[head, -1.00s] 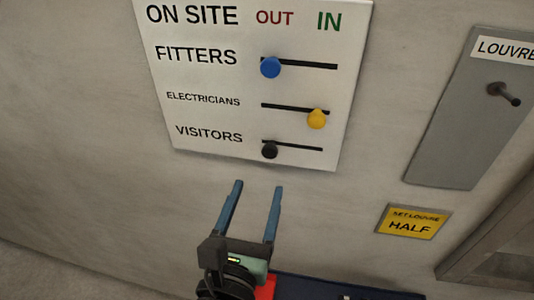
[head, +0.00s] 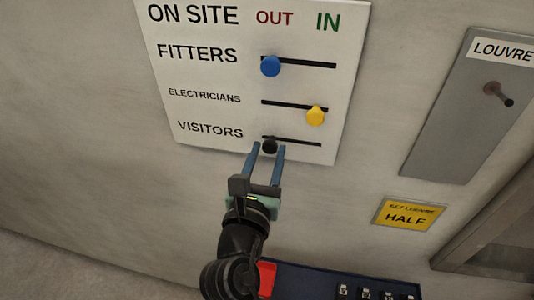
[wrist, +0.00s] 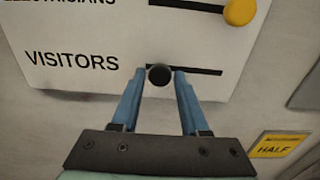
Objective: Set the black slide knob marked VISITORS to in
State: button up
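The black VISITORS knob (head: 270,146) sits at the left end of its slot, on the OUT side of the white ON SITE board (head: 205,95). In the wrist view the knob (wrist: 159,75) shows between the tips of my gripper (wrist: 160,73). My gripper (head: 269,149) has its blue fingers apart, one on each side of the knob. A narrow gap seems to show at each side, so the fingers do not look closed on it. The slot (wrist: 198,70) runs free to the right of the knob, partly behind the right fingertip.
The blue FITTERS knob (head: 270,67) is at OUT and the yellow ELECTRICIANS knob (head: 315,115) is near IN, above. A grey LOUVRE panel (head: 462,110) with a lever and a yellow HALF sign (head: 407,214) are to the right. A dark blue panel (head: 320,285) lies below.

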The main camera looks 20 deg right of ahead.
grip_shut()
dwell(1.1)
